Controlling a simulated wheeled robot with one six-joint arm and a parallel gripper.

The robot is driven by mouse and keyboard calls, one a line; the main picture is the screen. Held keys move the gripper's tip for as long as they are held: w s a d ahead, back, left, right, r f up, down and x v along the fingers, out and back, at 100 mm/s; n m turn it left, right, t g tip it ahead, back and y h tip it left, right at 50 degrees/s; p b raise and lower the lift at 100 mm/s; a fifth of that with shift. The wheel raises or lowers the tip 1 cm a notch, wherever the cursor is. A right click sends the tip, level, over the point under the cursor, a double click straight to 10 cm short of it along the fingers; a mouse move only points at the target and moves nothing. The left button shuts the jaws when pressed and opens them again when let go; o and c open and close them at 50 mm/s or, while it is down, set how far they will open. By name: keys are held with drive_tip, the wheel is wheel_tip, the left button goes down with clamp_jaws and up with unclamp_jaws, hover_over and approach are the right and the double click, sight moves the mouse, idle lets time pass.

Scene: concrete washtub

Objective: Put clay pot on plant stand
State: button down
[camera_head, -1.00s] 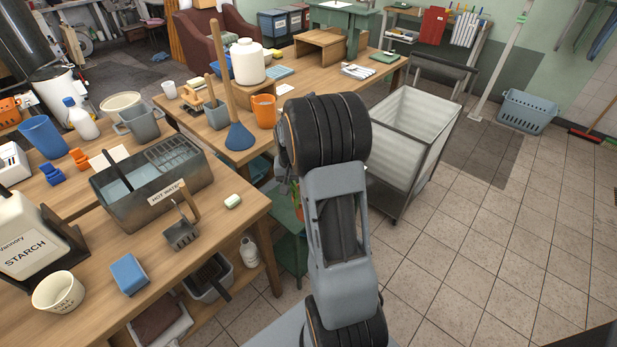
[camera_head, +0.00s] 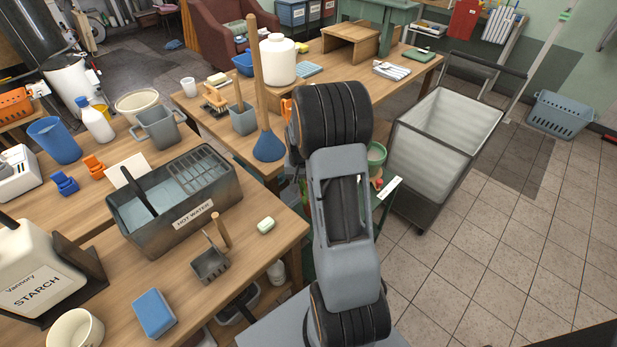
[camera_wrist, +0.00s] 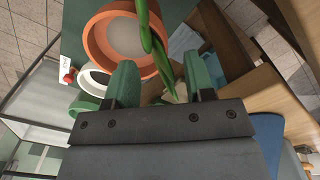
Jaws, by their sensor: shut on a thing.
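The clay pot (camera_wrist: 98,43) is orange, with a grey inside, and shows in the wrist view just beyond my fingertips. Long green leaves cross its rim. My gripper (camera_wrist: 158,70) has green fingers, shut on the pot, though the contact is partly hidden. A dark green surface with a white label, which looks like the plant stand (camera_wrist: 73,22), lies behind the pot. I cannot tell whether the pot touches it. In the head view my arm hides the gripper and most of the stand; part of the label (camera_head: 390,188) shows to its right.
A pale green pot (camera_head: 376,155) shows beside my arm, near a grey wheeled cart (camera_head: 440,140). The wooden workbench (camera_head: 275,255) holds a hot-water basin (camera_head: 160,220) and a blue sponge (camera_head: 154,313). A plunger (camera_head: 268,145) stands at the back bench.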

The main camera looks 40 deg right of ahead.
drive_tip(key=shift+f, duration=2.7)
drive_tip(key=shift+c, duration=2.4)
unclamp_jaws()
wheel_tip(320, 180, up, 11)
drive_tip(key=shift+a+f, duration=0.1)
drive_tip(key=s+a+r+n+t, duration=0.1)
drive_tip(key=s+a+r+n, duration=0.2)
drive_tip(key=s+a+r, duration=0.2)
drive_tip(key=s+a+r+n+t, duration=0.2)
drive_tip(key=s+a+r+n, duration=0.2)
drive_tip(key=s+a, duration=0.5)
drive_tip(key=shift+s+a+r, duration=0.35)
drive_tip(key=shift+a+r, duration=0.9)
drive_tip(key=shift+a, duration=0.3)
